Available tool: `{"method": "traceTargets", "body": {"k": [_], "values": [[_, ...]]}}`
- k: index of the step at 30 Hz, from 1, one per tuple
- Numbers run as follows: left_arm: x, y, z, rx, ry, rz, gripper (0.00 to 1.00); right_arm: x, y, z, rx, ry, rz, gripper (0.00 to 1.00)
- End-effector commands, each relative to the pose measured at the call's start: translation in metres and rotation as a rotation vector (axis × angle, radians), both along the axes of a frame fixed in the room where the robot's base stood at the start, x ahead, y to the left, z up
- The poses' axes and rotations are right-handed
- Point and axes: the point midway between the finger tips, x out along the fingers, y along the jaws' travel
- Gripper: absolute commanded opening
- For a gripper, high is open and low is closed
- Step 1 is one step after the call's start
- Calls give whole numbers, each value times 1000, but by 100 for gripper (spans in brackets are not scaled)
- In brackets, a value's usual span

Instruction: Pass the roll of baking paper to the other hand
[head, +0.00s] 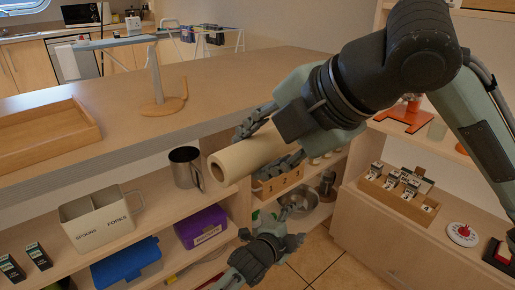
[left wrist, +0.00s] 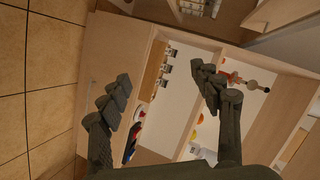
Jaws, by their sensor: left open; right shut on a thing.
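The roll of baking paper (head: 245,155) is a pale beige tube with a hollow end facing left and down in the head view. My right gripper (head: 264,144), whose arm comes in from the upper right, is shut around the roll and holds it in front of the counter edge. Its fingers hide part of the roll. My left gripper (head: 270,236) is lower in the head view, apart from the roll and below it. In the left wrist view, the left gripper (left wrist: 162,88) has its fingers wide apart with nothing between them. The roll does not show there.
A counter (head: 230,85) carries a wooden stand (head: 160,104) and a wooden tray (head: 45,138). Shelves below hold a metal mug (head: 187,168), a cutlery holder (head: 98,222), a purple box (head: 202,226) and a blue box (head: 125,262). A cabinet (head: 385,232) stands at right.

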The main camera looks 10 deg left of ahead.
Motion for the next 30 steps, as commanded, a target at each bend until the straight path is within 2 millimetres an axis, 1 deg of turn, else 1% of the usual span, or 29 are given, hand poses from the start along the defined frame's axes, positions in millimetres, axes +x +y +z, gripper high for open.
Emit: {"method": "traceTargets", "body": {"k": [1, 3, 5, 6, 8, 9, 11, 12, 14, 15, 17, 18, 21, 24, 27, 30], "values": [[-14, 18, -20, -44, 83, 61, 64, 0, 0, 0, 1, -1, 0, 6], [-33, 42, -44, -102, 190, 150, 64, 0, 0, 0, 1, -1, 0, 6], [-50, 62, -63, -148, 277, 228, 64, 0, 0, 0, 1, -1, 0, 6], [-63, 75, -76, -178, 333, 281, 64, 0, 0, 0, 1, -1, 0, 6], [-83, 95, -93, -219, 412, 363, 64, 0, 0, 0, 1, -1, 0, 6], [-97, 107, -104, -246, 464, 418, 64, 0, 0, 0, 1, -1, 0, 6], [-120, 126, -119, -283, 536, 504, 64, 0, 0, 0, 1, -1, 0, 6], [-135, 138, -129, -307, 582, 561, 64, 0, 0, 0, 1, -1, 0, 6], [-160, 156, -142, -339, 649, 650, 64, 0, 0, 0, 1, -1, 0, 6], [-176, 168, -149, -359, 689, 710, 64, 0, 0, 0, 1, -1, 0, 6], [-201, 185, -159, -385, 745, 799, 64, 0, 0, 0, 1, -1, 0, 6], [-217, 195, -164, -401, 778, 855, 64, 0, 0, 0, 1, -1, 0, 6], [-252, 216, -173, -431, 845, 981, 64, 0, 0, 0, 1, -1, 0, 6], [-279, 232, -178, -451, 888, 1078, 64, 0, 0, 0, 1, -1, 0, 6], [-297, 242, -181, -463, 914, 1143, 64, 0, 0, 0, 1, -1, 0, 6], [-305, 246, -182, -470, 926, 1174, 64, 0, 0, 0, 1, -1, 0, 6]]}}
